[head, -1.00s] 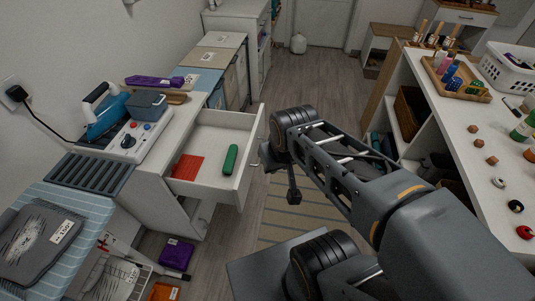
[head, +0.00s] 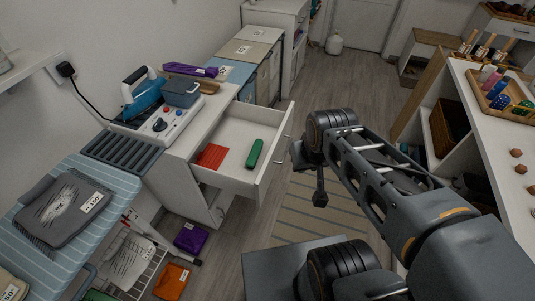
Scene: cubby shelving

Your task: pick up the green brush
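A green oblong item (head: 254,153), which looks like the green brush, lies in the open white drawer (head: 232,182) on the left. Its bristles cannot be made out. A flat red piece (head: 212,156) lies to its left in the same drawer. My gripper (head: 320,198) hangs at the end of my arm, right of the drawer and apart from the brush. It is small and dark here, and its fingers cannot be told apart.
A blue iron (head: 142,92) and a grey box (head: 181,92) stand on the cabinet behind the drawer. A striped ironing board (head: 112,178) is at left. Purple (head: 190,238) and orange (head: 171,281) items lie low beside it. A white shelf unit (head: 480,110) stands right.

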